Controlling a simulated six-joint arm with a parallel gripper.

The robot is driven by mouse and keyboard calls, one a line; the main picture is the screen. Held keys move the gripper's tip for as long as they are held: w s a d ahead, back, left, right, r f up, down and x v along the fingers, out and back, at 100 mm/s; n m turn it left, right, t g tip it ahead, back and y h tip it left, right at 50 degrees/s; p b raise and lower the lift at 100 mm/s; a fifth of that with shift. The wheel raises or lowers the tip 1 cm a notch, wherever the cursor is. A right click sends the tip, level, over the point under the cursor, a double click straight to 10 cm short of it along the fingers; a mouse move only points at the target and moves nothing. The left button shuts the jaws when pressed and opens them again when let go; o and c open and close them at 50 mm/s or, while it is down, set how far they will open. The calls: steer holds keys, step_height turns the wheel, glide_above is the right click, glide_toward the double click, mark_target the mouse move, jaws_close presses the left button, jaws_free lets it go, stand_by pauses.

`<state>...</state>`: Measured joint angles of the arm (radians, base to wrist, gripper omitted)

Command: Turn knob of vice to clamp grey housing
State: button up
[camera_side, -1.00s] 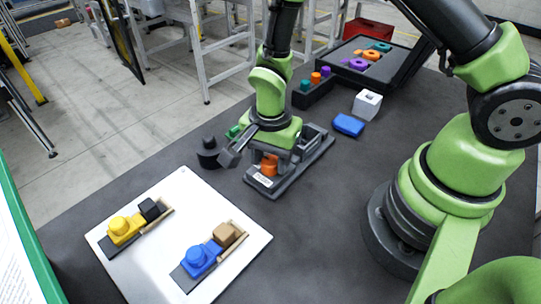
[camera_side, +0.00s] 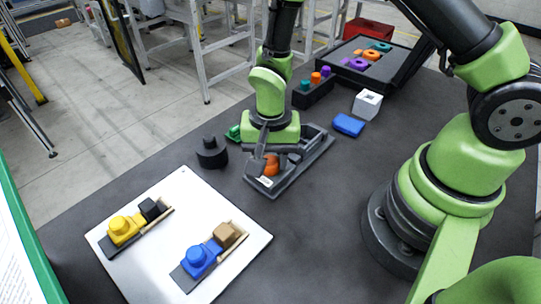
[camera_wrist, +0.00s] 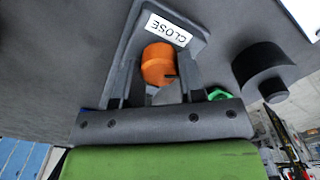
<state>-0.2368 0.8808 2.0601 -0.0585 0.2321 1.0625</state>
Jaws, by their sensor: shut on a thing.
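The dark grey vice (camera_side: 306,164) lies on the table in the side view, with a white label at its near end. The label reads CLOSE in the wrist view (camera_wrist: 168,29). The orange knob (camera_side: 271,165) stands on the vice and also shows in the wrist view (camera_wrist: 155,64). My gripper (camera_wrist: 160,78) is shut on the knob, with one dark finger on each side. In the side view my gripper (camera_side: 262,158) points down at the knob and partly covers it. The grey housing is mostly hidden; I cannot make it out clearly between the vice jaws.
A white board (camera_side: 150,212) with yellow and blue assemblies lies front left. A blue block (camera_side: 348,125), a white cube (camera_side: 367,104) and a black tray (camera_side: 397,66) are behind right.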

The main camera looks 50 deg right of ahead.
mark_target(270, 160)
steer(key=n, duration=0.6)
steer(key=shift+n, duration=0.3)
steer(key=n, duration=0.6)
steer(key=shift+n, duration=0.4)
steer(key=o, duration=0.9)
steer(key=shift+o, duration=0.2)
step_height(270, 160, up, 10)
steer(key=shift+r, duration=0.1)
